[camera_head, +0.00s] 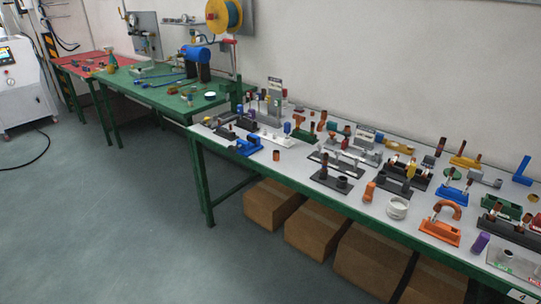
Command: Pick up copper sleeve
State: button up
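Several small copper or brown parts on the white-topped table could be the copper sleeve, and I cannot tell which one is. A short copper-orange cylinder (276,155) stands alone near the table's front edge, left of the middle. An orange-copper upright piece (369,191) stands further right near the front edge. A taller reddish-brown cylinder (440,146) stands toward the back right. My gripper is not in view.
The white-topped table (240,158) is crowded with fixtures and small parts. A white ring-shaped part (398,208) stands near its front edge. Cardboard boxes (318,230) sit underneath. The grey floor (110,220) in front is clear. A green-topped bench (170,98) stands behind left.

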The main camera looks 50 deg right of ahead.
aim_at(276, 156)
jog(key=i, duration=0.95)
jog(key=z, duration=0.05)
